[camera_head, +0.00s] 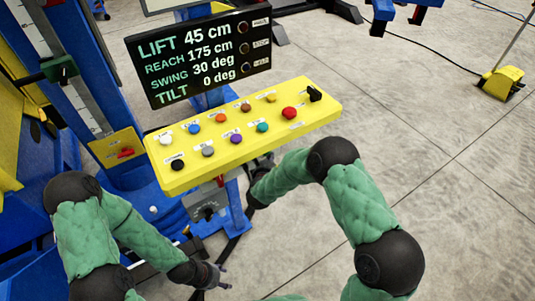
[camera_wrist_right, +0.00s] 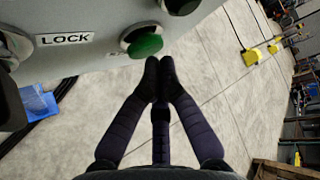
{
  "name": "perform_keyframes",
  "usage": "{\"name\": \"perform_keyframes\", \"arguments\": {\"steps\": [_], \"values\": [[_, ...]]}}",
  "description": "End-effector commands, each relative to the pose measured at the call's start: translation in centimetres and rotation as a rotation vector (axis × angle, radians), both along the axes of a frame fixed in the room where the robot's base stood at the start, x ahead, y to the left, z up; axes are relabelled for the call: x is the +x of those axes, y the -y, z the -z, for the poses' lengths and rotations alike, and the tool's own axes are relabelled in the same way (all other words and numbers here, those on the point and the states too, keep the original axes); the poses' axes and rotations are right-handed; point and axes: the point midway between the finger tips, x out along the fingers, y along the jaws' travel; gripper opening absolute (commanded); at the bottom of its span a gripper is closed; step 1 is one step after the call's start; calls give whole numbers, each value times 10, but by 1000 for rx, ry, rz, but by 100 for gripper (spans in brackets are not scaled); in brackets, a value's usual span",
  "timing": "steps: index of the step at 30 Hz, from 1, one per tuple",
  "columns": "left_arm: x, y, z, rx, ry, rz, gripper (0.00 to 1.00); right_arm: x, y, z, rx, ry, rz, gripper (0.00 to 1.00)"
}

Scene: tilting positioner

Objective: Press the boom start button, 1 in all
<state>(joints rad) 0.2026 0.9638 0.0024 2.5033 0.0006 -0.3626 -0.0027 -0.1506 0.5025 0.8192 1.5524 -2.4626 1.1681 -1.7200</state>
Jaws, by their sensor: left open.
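In the right wrist view a round green button (camera_wrist_right: 145,45) sits in a collar on a grey box (camera_wrist_right: 90,40); its label is mostly hidden, so I cannot read whether it is the boom start. My right gripper (camera_wrist_right: 160,68) has its fingertips together, empty, just below the green button in the picture; contact cannot be told. In the head view my right gripper (camera_head: 258,167) is beside the lower edge of the yellow panel (camera_head: 220,165), partly hidden. My left gripper (camera_head: 216,281) is open and empty, low in the picture, away from the panel.
The yellow panel carries several coloured buttons with labels too small to read. A black display (camera_head: 200,55) above it reads lift 45 cm, reach 175 cm, swing 30 deg, tilt 0 deg. A LOCK label (camera_wrist_right: 63,39) is on the grey box. Open floor lies right.

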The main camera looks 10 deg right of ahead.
Motion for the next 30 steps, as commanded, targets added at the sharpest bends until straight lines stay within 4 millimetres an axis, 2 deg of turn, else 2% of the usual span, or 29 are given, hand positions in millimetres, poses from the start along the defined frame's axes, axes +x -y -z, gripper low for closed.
{"name": "perform_keyframes", "arguments": {"steps": [30], "values": [[0, 0, 4, 0, 0, 0, 54, 8, -3, 0, 0, 1, -1, 0]]}}
